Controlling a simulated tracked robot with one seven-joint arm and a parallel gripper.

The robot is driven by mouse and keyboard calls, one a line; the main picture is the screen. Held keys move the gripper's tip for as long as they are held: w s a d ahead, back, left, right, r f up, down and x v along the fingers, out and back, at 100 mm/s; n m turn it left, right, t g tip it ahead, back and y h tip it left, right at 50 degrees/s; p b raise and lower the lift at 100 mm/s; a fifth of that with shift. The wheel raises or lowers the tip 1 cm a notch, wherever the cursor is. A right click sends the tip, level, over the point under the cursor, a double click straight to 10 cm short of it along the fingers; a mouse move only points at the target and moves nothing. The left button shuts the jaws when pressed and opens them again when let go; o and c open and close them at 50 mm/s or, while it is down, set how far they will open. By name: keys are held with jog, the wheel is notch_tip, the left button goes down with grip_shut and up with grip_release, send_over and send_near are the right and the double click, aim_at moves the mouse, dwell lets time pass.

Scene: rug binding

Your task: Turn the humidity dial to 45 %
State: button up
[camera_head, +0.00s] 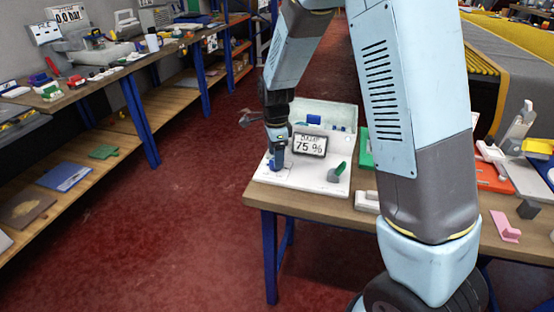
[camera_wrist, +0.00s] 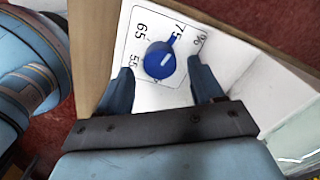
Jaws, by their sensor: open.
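The blue humidity dial (camera_wrist: 160,59) sits on a white panel with a printed scale; 55, 65, 75 and a % sign show around it. Its pointed end faces the 75 mark. My gripper (camera_wrist: 160,80) is open, with one finger on each side of the dial in the wrist view; I cannot tell whether they touch it. In the head view my gripper (camera_head: 276,160) is over the left part of the white device (camera_head: 300,181) and hides the dial. The device's display (camera_head: 310,145) reads 75 %. The 45 mark is not visible.
The wooden table (camera_head: 322,205) ends just left of the device. A pink part (camera_head: 506,227) and other items lie to the right. Red floor (camera_head: 190,210) is clear on the left.

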jog(key=shift+f, duration=1.15)
jog(key=shift+c, duration=0.2)
